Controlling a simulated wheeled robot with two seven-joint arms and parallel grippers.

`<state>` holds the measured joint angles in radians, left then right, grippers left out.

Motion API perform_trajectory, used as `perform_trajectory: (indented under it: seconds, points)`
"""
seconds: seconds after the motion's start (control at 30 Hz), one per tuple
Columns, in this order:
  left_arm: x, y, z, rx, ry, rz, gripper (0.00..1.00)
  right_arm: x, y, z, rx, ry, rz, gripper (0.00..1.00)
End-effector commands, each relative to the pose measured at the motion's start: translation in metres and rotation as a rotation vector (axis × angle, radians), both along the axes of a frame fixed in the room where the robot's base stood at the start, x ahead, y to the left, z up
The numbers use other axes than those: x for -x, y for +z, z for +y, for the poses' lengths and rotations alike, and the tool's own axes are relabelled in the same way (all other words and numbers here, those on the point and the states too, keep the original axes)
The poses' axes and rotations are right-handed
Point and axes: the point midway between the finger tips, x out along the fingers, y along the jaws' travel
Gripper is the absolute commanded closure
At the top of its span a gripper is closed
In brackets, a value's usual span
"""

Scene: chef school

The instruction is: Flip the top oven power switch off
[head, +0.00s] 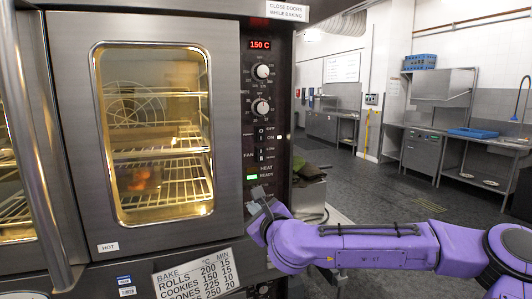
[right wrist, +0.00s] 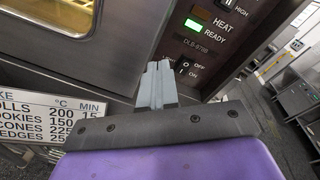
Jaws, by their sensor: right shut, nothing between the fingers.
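The top oven (head: 70,120) has a control panel on its right side with a red 150 C display (head: 260,44). A black rocker switch (head: 264,134) with OFF and ON labels sits below the two knobs. My right gripper (head: 262,203) is shut and empty at the lower part of this panel, below the green READY light (head: 252,177). In the right wrist view, the shut fingers (right wrist: 157,72) are close beside another dark switch (right wrist: 181,67) marked OFF and ON; I cannot tell if they touch it. My left gripper is not in view.
A FAN switch (head: 264,155) lies between the upper switch and the READY light. The oven door (head: 55,60) is shut, with a long handle (head: 35,160). A baking chart (head: 197,277) is below. Open floor (head: 390,190) and steel counters lie to the right.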

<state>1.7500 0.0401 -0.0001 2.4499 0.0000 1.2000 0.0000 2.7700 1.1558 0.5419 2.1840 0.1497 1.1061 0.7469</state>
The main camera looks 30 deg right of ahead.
Motion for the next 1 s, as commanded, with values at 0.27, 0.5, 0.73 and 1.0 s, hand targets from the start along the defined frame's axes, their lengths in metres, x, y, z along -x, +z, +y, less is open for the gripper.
perform_trajectory:
  seconds: [0.27,0.5,0.73,1.0]
  points:
    - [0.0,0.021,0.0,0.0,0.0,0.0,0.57,0.03,0.147,-0.065,-0.509,-0.056,-0.33,1.0]
    - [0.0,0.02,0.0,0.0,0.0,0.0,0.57,0.032,0.15,-0.067,-0.53,-0.056,-0.343,1.0]
    - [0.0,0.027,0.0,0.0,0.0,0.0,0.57,0.022,0.154,-0.069,-0.524,-0.058,-0.34,1.0]
    - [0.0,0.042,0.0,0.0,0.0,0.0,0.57,-0.029,0.158,-0.08,-0.512,-0.058,-0.337,1.0]
